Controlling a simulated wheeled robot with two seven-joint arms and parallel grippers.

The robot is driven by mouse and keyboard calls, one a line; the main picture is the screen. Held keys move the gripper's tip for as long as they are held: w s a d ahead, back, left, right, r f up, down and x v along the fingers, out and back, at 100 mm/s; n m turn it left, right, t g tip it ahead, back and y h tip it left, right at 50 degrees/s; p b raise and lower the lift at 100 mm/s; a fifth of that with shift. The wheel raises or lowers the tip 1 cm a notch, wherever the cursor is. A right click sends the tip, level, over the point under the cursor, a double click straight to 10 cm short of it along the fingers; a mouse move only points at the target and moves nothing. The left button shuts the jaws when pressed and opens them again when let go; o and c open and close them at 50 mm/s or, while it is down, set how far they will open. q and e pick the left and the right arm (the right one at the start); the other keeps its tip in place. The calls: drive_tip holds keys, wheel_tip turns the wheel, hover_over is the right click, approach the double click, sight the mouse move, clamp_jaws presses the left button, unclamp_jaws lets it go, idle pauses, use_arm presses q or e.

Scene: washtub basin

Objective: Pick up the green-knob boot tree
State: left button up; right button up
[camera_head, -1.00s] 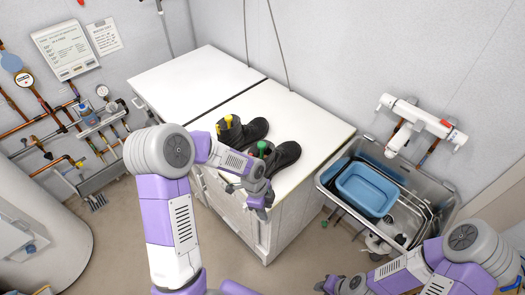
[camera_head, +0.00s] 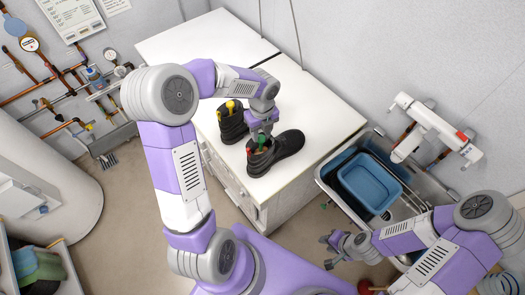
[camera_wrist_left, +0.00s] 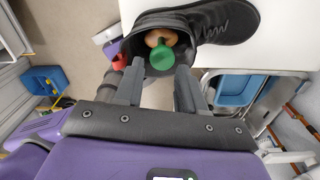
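The green-knob boot tree (camera_wrist_left: 162,57) stands in the opening of a black boot (camera_head: 287,147) on the white worktop. Its round green knob faces the left wrist camera, with a tan wooden part behind it. My left gripper (camera_head: 259,141) is over this boot's opening. In the left wrist view its two fingers (camera_wrist_left: 156,88) are apart, with the knob ahead of the gap between them and nothing held. In the head view the gripper partly hides the knob. My right gripper (camera_head: 328,252) is low at the right, away from the boots, its fingers apart and empty.
A second black boot (camera_head: 232,126) with yellow-knobbed pieces stands just left. A metal sink (camera_head: 412,213) with a blue basin (camera_head: 369,188) is right of the worktop (camera_head: 312,97). Pipes line the left wall. The worktop's back part is clear.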

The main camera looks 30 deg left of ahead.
sight(261, 138)
use_arm(q)
wheel_tip(261, 138, down, 5)
drive_tip(key=shift+f, duration=0.1)
drive_tip(key=shift+w, duration=0.1)
clamp_jaws()
